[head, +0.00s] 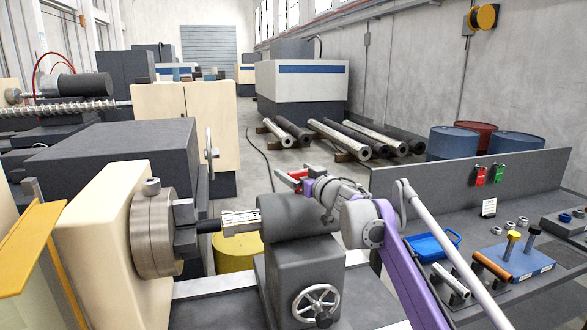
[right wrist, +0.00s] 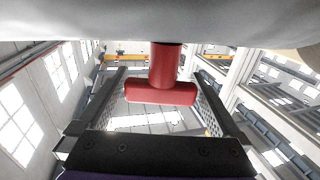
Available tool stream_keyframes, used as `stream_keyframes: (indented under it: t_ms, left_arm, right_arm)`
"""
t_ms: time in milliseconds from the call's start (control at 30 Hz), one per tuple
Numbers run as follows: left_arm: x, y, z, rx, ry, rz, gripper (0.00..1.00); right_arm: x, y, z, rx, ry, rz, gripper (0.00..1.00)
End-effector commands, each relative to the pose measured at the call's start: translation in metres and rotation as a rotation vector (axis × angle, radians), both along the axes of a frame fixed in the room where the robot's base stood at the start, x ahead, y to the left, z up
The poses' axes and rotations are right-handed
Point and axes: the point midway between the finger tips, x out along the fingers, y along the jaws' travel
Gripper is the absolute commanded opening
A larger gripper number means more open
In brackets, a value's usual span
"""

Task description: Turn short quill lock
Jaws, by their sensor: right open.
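The short quill lock is a red T-shaped handle (right wrist: 160,92) in the right wrist view, with a round stem and a crossbar. In the head view a red part (head: 293,173) shows behind the grey tailstock (head: 290,218), partly hidden by my right arm. My right gripper (right wrist: 160,78) is open, with one finger on each side of the red handle and gaps between. It also shows in the head view (head: 303,184), above the back of the tailstock. The marked quill (head: 240,221) sticks out to the left. My left gripper is not in view.
A handwheel (head: 316,303) is on the tailstock's front. The chuck (head: 153,232) is to the left. A dark bench (head: 535,205) with a blue tray (head: 432,245) and several tools stands right.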

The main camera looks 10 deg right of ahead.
Motion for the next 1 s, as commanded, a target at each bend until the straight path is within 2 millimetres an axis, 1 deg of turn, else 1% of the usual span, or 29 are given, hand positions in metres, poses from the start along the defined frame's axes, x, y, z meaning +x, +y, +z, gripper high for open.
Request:
stream_keyframes:
  t_ms: [33, 167, 433, 467, 500, 567, 600, 833, 1000]
  left_arm:
    - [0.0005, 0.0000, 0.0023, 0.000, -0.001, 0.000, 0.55]
    - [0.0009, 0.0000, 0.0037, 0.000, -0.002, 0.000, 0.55]
    - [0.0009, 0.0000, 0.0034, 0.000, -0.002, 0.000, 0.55]
    - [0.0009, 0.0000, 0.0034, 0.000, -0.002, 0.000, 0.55]
    - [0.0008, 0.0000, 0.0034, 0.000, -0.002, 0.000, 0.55]
    - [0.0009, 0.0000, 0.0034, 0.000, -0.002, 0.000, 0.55]
    - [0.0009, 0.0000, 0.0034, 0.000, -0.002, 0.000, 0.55]
    - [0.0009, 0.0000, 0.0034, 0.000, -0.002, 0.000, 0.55]
    - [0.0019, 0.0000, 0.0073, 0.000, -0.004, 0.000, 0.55]
  right_arm:
    - [0.0047, 0.0016, 0.0011, 0.000, -0.001, 0.001, 1.00]
    - [0.0111, 0.0037, 0.0002, 0.000, 0.000, 0.000, 1.00]
    - [0.0125, 0.0040, -0.0006, 0.001, 0.000, 0.000, 1.00]
    - [0.0124, 0.0040, -0.0006, 0.001, 0.000, 0.000, 0.98]
    - [0.0124, 0.0040, -0.0006, 0.001, 0.000, 0.000, 0.91]
    - [0.0123, 0.0040, -0.0006, 0.001, 0.000, 0.000, 0.80]
    - [0.0123, 0.0039, -0.0006, 0.001, 0.000, 0.000, 0.73]
    - [0.0122, 0.0040, -0.0005, 0.001, 0.000, 0.000, 0.32]
    - [0.0128, 0.0043, 0.0022, 0.003, -0.006, -0.029, 0.32]
